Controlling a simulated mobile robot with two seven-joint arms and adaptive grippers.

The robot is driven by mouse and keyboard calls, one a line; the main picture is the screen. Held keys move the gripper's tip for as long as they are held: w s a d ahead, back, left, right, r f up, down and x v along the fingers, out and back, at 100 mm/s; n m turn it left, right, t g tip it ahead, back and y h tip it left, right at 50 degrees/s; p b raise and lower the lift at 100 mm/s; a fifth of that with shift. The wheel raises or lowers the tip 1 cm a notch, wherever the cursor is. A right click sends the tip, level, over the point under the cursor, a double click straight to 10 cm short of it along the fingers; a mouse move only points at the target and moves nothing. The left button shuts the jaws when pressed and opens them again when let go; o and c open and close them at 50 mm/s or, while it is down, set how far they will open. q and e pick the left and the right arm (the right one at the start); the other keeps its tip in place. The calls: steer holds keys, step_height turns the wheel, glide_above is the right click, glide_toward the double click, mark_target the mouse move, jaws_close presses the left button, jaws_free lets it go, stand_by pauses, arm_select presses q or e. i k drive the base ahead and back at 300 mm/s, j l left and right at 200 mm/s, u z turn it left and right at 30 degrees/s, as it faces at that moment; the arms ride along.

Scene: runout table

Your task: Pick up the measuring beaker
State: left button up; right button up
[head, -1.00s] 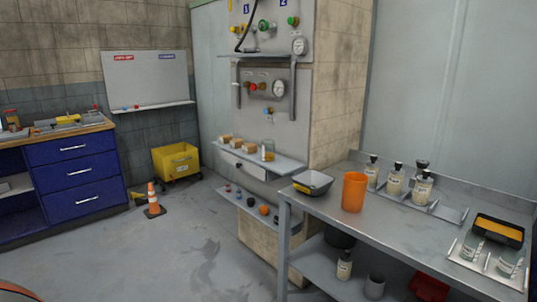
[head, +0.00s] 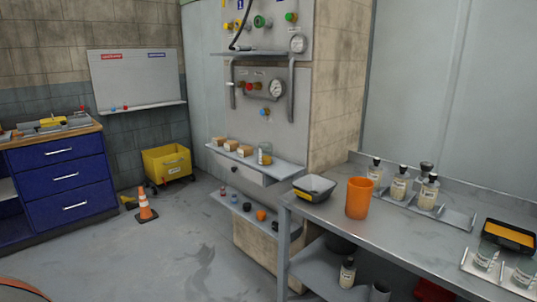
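A small clear vessel with yellowish colour in it, which looks like the measuring beaker (head: 265,155), stands upright near the right end of the upper grey wall shelf (head: 285,170). It is small in the picture, so no markings can be read. An opaque orange cup (head: 359,198) stands upright on the metal table (head: 402,233) to the right. Neither of my grippers is in view.
Several tan blocks (head: 231,145) sit left of the beaker. Dark-capped bottles (head: 399,184) stand farther right.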

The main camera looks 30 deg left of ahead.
mark_target(264, 148)
steer(key=i+j+z, duration=0.1)
steer(key=j, duration=0.35)
steer(key=i+j+z, duration=0.1)
steer(key=i+j, duration=0.15)
steer(key=j, duration=0.2)
steer(key=i+j+z, duration=0.15)
steer(key=j, duration=0.35)
steer(key=i+j+z, duration=0.1)
steer(key=j, duration=0.35)
steer(key=i+j+z, duration=0.1)
steer(key=j, duration=0.4)
steer(key=i+j+z, duration=0.1)
steer(key=j, duration=0.4)
